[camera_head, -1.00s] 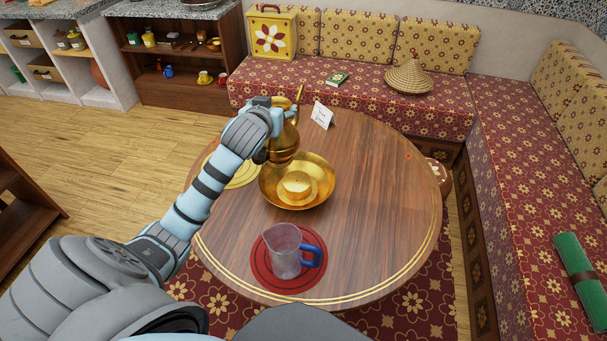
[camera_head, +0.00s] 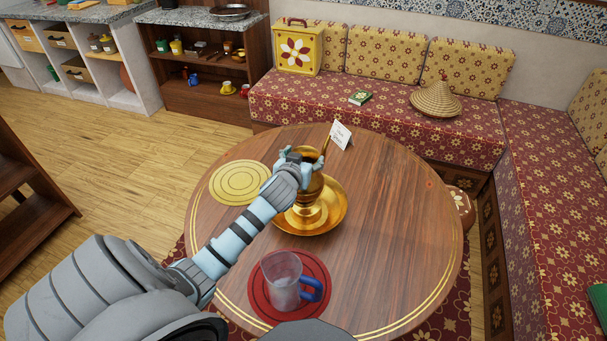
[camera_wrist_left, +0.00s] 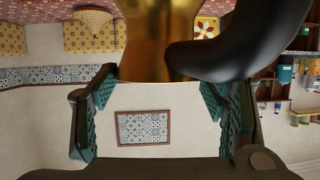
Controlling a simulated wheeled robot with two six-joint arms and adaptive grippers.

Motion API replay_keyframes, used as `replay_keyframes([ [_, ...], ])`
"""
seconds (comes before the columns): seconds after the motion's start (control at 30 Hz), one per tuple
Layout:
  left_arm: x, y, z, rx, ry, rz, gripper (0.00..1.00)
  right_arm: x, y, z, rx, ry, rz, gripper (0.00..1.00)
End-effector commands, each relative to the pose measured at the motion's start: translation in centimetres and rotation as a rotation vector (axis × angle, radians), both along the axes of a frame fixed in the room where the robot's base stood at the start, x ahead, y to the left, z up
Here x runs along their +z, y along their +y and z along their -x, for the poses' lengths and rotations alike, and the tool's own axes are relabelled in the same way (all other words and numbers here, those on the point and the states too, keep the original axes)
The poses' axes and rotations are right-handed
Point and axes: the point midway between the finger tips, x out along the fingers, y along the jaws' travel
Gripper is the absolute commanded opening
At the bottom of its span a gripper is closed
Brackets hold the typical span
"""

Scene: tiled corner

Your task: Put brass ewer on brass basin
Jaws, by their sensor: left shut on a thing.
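The brass ewer (camera_head: 311,187) stands about upright over the middle of the brass basin (camera_head: 336,208) on the round wooden table. Its lower part lines up with the basin's raised centre, and I cannot tell whether the two touch. My left gripper (camera_head: 304,157) is shut on the ewer at its upper part and hides some of it. In the left wrist view the ewer's brass body (camera_wrist_left: 158,40) shows between the fingers, with a dark, curved handle (camera_wrist_left: 230,55) at its right. My right gripper is not in view.
A clear jug with a blue handle (camera_head: 284,281) stands on a red round mat (camera_head: 258,300) near the table's front. A yellow round mat (camera_head: 238,183) lies empty at the left. A white card (camera_head: 341,135) stands behind the ewer. The table's right side is clear.

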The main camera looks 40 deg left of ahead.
Motion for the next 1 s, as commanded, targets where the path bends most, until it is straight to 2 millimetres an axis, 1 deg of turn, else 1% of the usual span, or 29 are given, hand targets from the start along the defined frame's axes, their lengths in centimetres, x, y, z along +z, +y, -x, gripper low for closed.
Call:
replay_keyframes([
  [0.03,-0.7,0.0,-0.1,0.000,-0.005,-0.002,0.06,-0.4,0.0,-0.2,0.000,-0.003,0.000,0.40],
  [0.17,-2.2,0.1,0.0,0.000,-0.005,-0.002,0.06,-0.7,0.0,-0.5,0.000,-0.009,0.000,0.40],
  [0.3,-4.7,0.1,0.0,0.001,-0.004,-0.002,0.06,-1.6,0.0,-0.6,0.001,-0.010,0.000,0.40],
  [0.33,-5.1,0.1,0.0,0.001,-0.004,-0.002,0.06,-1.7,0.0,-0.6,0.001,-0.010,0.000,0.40],
  [0.4,-5.5,0.1,0.0,0.000,-0.005,-0.002,0.06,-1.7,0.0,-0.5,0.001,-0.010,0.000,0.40],
  [0.67,-5.5,0.1,0.0,0.000,-0.006,-0.003,0.06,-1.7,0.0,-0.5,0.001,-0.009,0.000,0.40],
  [0.7,-5.6,0.1,0.0,0.001,-0.002,0.000,0.73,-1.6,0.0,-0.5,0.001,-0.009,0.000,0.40],
  [0.8,-5.6,0.1,0.1,0.001,-0.002,0.000,0.87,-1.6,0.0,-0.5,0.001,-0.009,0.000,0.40],
  [1.0,-5.6,0.1,0.0,0.001,-0.002,0.000,0.87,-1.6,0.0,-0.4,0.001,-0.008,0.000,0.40],
])
